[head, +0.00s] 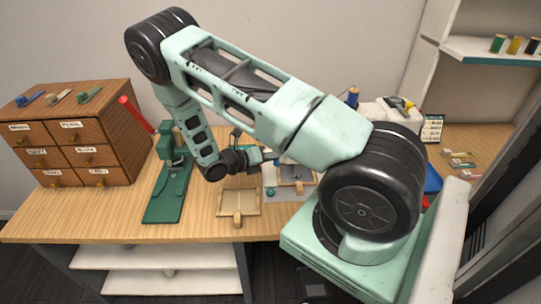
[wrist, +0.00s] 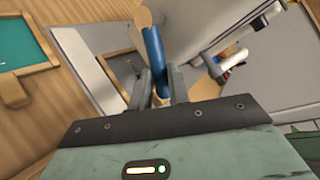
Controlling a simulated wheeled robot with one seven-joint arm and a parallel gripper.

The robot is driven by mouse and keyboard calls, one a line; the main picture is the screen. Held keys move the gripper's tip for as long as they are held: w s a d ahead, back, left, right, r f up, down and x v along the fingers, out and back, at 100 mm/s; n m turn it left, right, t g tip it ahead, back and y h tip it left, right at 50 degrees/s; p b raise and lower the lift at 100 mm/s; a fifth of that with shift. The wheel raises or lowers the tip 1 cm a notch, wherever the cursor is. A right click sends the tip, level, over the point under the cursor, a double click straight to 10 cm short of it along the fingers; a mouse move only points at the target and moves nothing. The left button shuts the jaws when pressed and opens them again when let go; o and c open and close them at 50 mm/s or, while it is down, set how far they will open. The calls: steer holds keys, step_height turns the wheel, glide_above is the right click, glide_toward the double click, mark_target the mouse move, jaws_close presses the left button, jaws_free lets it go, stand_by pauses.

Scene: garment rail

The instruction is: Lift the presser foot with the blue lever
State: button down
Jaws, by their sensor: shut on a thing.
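My gripper (wrist: 160,88) is shut on the blue lever (wrist: 153,48), which stands between its two fingers in the wrist view. The lever has a pale tan end at the top. In the head view my gripper (head: 268,156) is low over the table, and my arm hides most of the lever and its surroundings. The white sewing machine (head: 380,113) stands at the back right, partly behind my arm. In the wrist view a grey-white body lies right behind the lever. I cannot make out the presser foot for sure in either view.
A green press with a red handle (head: 168,202) stands left of my gripper. A wooden tray (head: 254,210) lies at the table's front. A wooden drawer cabinet (head: 117,115) fills the left. A shelf with thread spools (head: 490,50) is at the right. Bare table (head: 120,217) lies front left.

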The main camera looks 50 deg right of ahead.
step_height(320, 180, up, 7)
steer(key=w+d+n+g+y+p, duration=0.1)
steer(key=n+g+y+p, duration=0.3)
steer(key=p, duration=0.5)
steer(key=shift+w+d+n+y, duration=0.15)
steer(key=shift+w+n+y, duration=0.05)
steer(key=shift+n+y, duration=1.35)
steer(key=c, duration=1.3)
jaws_free()
